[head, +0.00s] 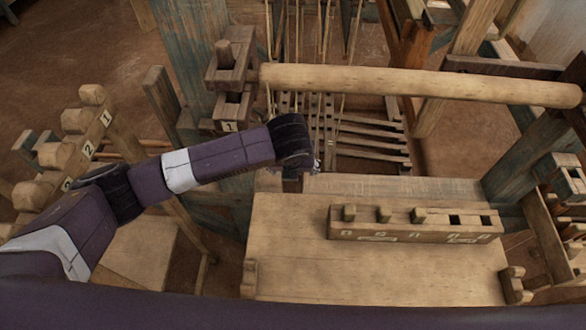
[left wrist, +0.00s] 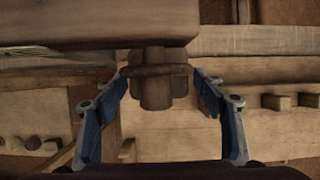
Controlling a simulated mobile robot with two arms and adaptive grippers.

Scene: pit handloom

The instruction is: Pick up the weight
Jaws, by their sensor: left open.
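My left gripper (head: 303,168) hangs at the end of the purple arm, above the back edge of the wooden bench. In the left wrist view my left gripper (left wrist: 160,80) has its two blue fingers spread apart. A brown, lobed wooden piece with a dark band (left wrist: 157,88) shows between the fingers, with a gap on each side. I cannot tell whether this piece is the weight. It is hidden behind the gripper in the head view. My right gripper is not in view.
A wooden rack (head: 340,229) with several square holes, some filled by pegs, stands on the bench (head: 300,275). A round beam (head: 420,84) crosses behind. A post with a numbered block (head: 232,108) stands left of the gripper. Numbered wooden blocks (head: 82,122) line the far left.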

